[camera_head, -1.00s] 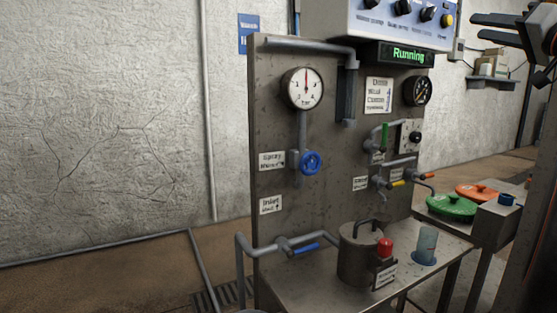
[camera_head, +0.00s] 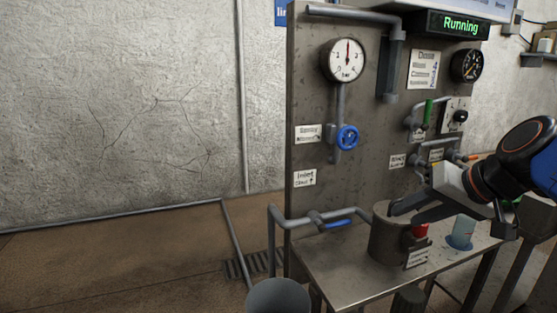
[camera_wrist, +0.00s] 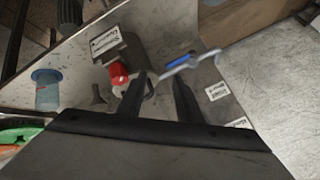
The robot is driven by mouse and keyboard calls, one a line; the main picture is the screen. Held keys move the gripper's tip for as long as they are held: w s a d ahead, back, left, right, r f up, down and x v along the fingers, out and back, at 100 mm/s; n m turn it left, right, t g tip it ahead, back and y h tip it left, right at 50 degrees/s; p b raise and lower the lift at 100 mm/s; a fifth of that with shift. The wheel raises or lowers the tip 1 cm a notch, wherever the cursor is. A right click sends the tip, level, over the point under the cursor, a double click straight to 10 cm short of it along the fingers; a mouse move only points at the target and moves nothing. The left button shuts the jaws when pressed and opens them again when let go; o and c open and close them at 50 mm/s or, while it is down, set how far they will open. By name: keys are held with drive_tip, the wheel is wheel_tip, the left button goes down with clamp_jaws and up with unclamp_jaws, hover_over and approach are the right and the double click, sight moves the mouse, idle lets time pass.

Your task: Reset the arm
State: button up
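My gripper (camera_head: 403,213) is in the right of the head view, above the steel shelf, with its dark fingers pointing left across the top of the metal pot (camera_head: 388,245). In the wrist view the two fingers (camera_wrist: 159,77) are apart with a gap between them, so it is open, and I see nothing held. Whether it touches the pot I cannot tell. The red button (camera_head: 420,230) sits just below the fingers; it also shows beside the left finger in the wrist view (camera_wrist: 119,74).
The panel carries a pressure gauge (camera_head: 345,60), a blue round valve (camera_head: 347,138) and a blue-handled inlet lever (camera_head: 335,225). A translucent blue cup (camera_head: 461,232) stands on the shelf (camera_head: 345,270). A grey bucket (camera_head: 278,298) is on the floor. The display (camera_head: 460,25) reads "Running". Floor at left is clear.

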drive_tip(key=s+f+n+g+h, duration=0.1)
drive_tip(key=s+f+h, duration=0.1)
drive_tip(key=s+f, duration=0.4)
drive_tip(key=s+f+n+g+h, duration=0.1)
drive_tip(key=s+f+g, duration=0.1)
drive_tip(key=s+f, duration=0.4)
wheel_tip(320, 180, down, 5)
drive_tip(key=shift+s+d+f+n+h, duration=0.2)
drive_tip(key=shift+s+d+n+h, duration=0.1)
drive_tip(key=shift+s+n+h, duration=0.1)
idle(1.1)
